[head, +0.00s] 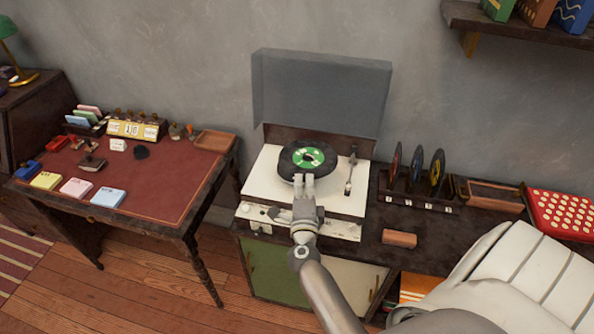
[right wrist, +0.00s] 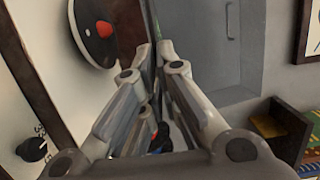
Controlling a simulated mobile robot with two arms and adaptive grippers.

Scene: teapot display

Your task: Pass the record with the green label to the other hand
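The record with the green label (head: 308,160) shows its face in the head view, in front of the turntable's platter area. My right gripper (head: 304,180) reaches up to its near edge. In the right wrist view the record is a thin dark strip (right wrist: 149,45), seen edge-on between the fingertips (right wrist: 153,52). The right gripper is shut on it. The record appears held above the white turntable (head: 262,190), hiding most of the platter in the head view. The black platter (right wrist: 93,35) shows in the right wrist view, apart from the fingers. My left gripper is in neither view.
The turntable's grey lid (head: 320,92) stands open behind. A rack (head: 412,200) with three upright records is to the right, near a brown block (head: 399,238) and an open wooden tray (head: 492,194). A red-topped desk (head: 150,190) with small items stands left, across a gap.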

